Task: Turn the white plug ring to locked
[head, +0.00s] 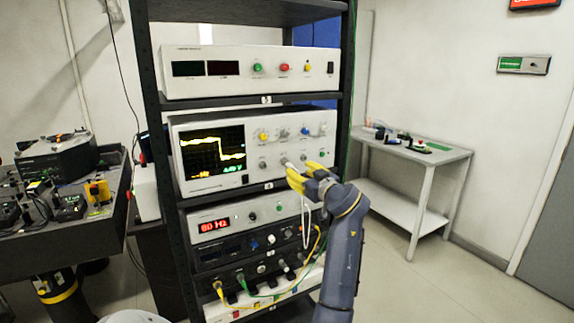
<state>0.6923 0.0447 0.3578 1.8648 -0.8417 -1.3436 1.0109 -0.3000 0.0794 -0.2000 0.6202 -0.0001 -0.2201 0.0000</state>
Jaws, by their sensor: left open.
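My left gripper (306,173) has yellow fingertips and is in front of the lower right of the oscilloscope panel (215,187). Its jaws are open. A small pale plug end (287,162) shows just left of the fingertips, at the panel's lower row of connectors. It looks like the white plug, but its ring and locking position are too small to tell. A white cable (304,225) hangs in a loop below the fingers. The fingers partly cover this area, and I cannot tell whether they touch the plug. My right gripper is not in view.
The dark rack (148,120) holds several instruments, with yellow and green cables (262,296) at the bottom. A cluttered bench (110,215) stands at left. A grey side table (440,156) stands at right, with open floor in front.

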